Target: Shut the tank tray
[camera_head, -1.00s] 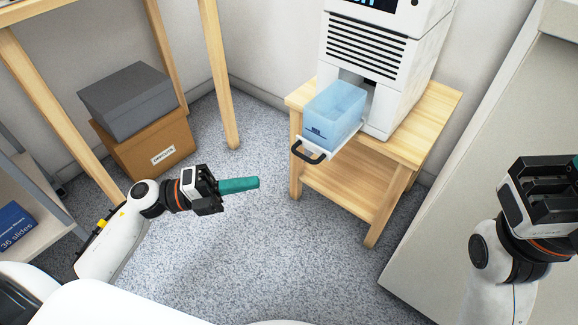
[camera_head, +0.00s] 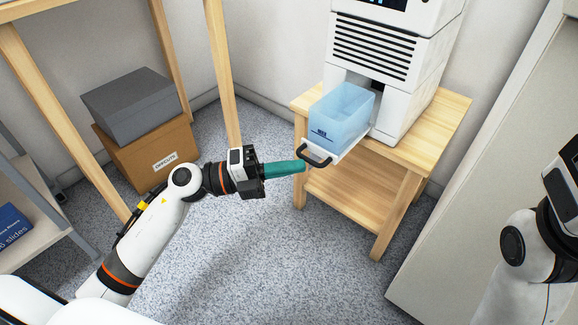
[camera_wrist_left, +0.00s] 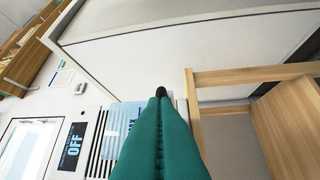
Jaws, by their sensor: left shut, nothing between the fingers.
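The tank tray (camera_head: 350,143) is a white tray pulled out of the front of a white machine (camera_head: 378,48). It carries a translucent blue tank (camera_head: 341,115) and has a black loop handle (camera_head: 315,156) at its front. My left gripper (camera_head: 303,166) is shut and empty, with its green fingers pointing at the handle. Their tips are right beside the handle in the head view; I cannot tell if they touch. In the left wrist view the shut fingers (camera_wrist_left: 160,102) cover most of the tray, and the handle's black end (camera_wrist_left: 161,91) shows just past the tips. My right gripper (camera_head: 564,180) is cut off at the right edge.
The machine stands on a wooden side table (camera_head: 440,118). A grey cabinet (camera_head: 490,170) stands to the right. A grey box (camera_head: 128,105) on a cardboard box (camera_head: 150,152) sits under a wooden frame at left. The speckled floor (camera_head: 270,250) in front is clear.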

